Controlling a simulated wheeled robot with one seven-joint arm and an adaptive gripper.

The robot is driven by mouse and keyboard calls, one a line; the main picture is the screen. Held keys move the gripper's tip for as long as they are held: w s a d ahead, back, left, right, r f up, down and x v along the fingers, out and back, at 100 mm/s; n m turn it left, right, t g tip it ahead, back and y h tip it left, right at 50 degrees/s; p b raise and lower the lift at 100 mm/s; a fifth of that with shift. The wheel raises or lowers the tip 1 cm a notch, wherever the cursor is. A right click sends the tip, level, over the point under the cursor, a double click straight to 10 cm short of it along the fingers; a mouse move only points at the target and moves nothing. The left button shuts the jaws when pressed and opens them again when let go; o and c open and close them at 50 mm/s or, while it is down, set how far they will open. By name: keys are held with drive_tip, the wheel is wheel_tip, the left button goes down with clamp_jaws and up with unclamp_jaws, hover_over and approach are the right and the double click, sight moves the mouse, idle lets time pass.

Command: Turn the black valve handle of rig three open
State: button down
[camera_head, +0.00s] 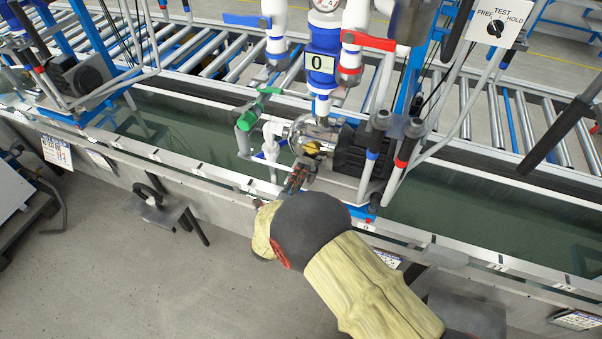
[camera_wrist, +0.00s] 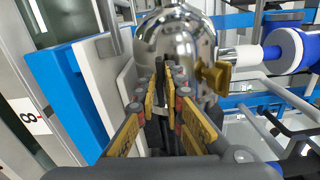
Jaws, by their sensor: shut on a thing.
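My gripper (camera_head: 298,178) is at the front of the middle rig, low by its silver pump (camera_head: 312,134). In the wrist view my gripper (camera_wrist: 166,98) has its yellow-padded fingers close together, with a narrow dark piece (camera_wrist: 163,132) between them that looks like the black valve handle. The fingers hide most of it, so its angle cannot be told. The pump's shiny dome (camera_wrist: 176,42) stands just beyond the fingertips, with a brass fitting (camera_wrist: 216,77) to the right.
A white block (camera_wrist: 103,85) and blue frame (camera_wrist: 68,95) stand close left of the fingers.

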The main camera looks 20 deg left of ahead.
idle(0.4)
drive_tip(key=shift+s+d+f+n+g+y+b, duration=0.15)
drive_tip(key=shift+d+n+g+y+b, duration=0.3)
drive_tip(key=shift+n+y, duration=0.95)
drive_tip(key=shift+s+d+r+n+g+y+b, duration=0.1)
drive_tip(key=shift+s+d+n+g+y+b, duration=0.4)
drive_tip(key=shift+y, duration=1.45)
drive_tip(key=shift+d+f+n+g+y+b, duration=0.15)
drive_tip(key=shift+n+y+b, duration=0.45)
drive_tip(key=shift+n+y, duration=0.95)
drive_tip(key=shift+r+y, duration=0.15)
drive_tip(key=shift+y, duration=0.15)
drive_tip(key=c, duration=1.9)
unclamp_jaws()
drive_tip(key=v, duration=1.2)
drive_tip(key=shift+r, duration=0.2)
